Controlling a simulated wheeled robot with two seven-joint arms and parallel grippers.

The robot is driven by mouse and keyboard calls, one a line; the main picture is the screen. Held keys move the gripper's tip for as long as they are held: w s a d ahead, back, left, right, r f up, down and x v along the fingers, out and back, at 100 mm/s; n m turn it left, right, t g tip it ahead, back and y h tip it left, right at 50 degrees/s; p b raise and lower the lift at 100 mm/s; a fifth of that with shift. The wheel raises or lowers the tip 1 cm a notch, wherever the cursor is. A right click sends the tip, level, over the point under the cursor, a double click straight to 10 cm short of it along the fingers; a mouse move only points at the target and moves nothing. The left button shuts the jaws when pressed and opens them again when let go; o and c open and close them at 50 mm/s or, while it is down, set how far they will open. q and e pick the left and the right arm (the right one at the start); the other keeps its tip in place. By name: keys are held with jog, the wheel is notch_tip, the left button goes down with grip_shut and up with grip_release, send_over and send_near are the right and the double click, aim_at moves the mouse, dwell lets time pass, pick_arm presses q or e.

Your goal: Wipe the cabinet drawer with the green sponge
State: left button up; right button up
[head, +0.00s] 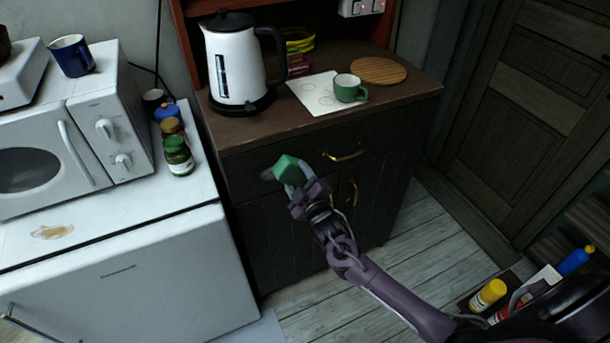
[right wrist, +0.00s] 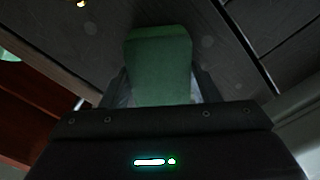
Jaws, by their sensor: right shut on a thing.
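My right gripper (head: 296,181) is shut on the green sponge (head: 285,169) and holds it at the left part of the dark cabinet drawer (head: 388,138). In the right wrist view the sponge (right wrist: 158,62) sits between the two fingers, with the dark wood front close beyond it. I cannot tell for sure whether it touches the wood. A small pale smudge (head: 267,175) shows on the drawer front just left of the sponge. The drawer has a brass handle (head: 344,156) right of the sponge and looks shut. My left gripper is not in view.
On the cabinet top stand a white kettle (head: 234,65), a green cup (head: 348,88) on a paper sheet and a round wooden board (head: 378,71). A white counter (head: 150,222) with a microwave (head: 60,150) and jars stands left. Bottles (head: 488,295) stand at lower right.

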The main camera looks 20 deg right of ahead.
jog(key=shift+s+a, duration=0.2)
jog(key=shift+a, duration=4.05)
jog(key=shift+s, duration=0.1)
jog(key=shift+s+d+p, duration=0.2)
jog(key=shift+s+p, duration=1.65)
jog(key=shift+s, duration=1.1)
